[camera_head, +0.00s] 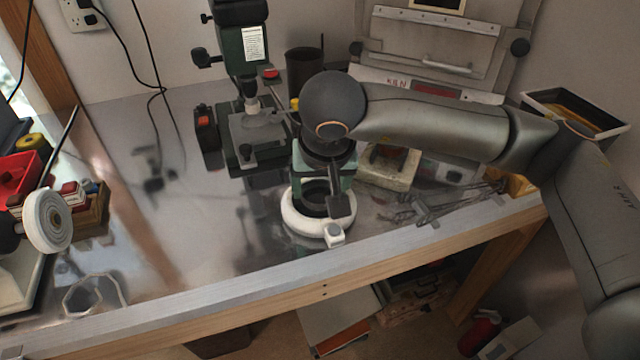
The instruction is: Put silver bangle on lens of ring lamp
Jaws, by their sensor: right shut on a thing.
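The ring lamp (289,216), a thick white ring with a small pale block at its front, lies near the front edge of the metal bench. My right gripper (340,206) reaches down over it, with its dark fingertips at the ring's front right inner side. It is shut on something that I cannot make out. The lens inside the ring is dark and partly covered by the gripper. I cannot clearly see the silver bangle; it may be hidden at the fingers. My left gripper is out of view.
A dark green microscope-like stand (243,70) and a dark cup (303,70) stand behind. A pale block (388,168) and metal tongs (445,203) lie right of the lamp. A white wheel (48,220) is at left. The bench's left middle is fairly clear.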

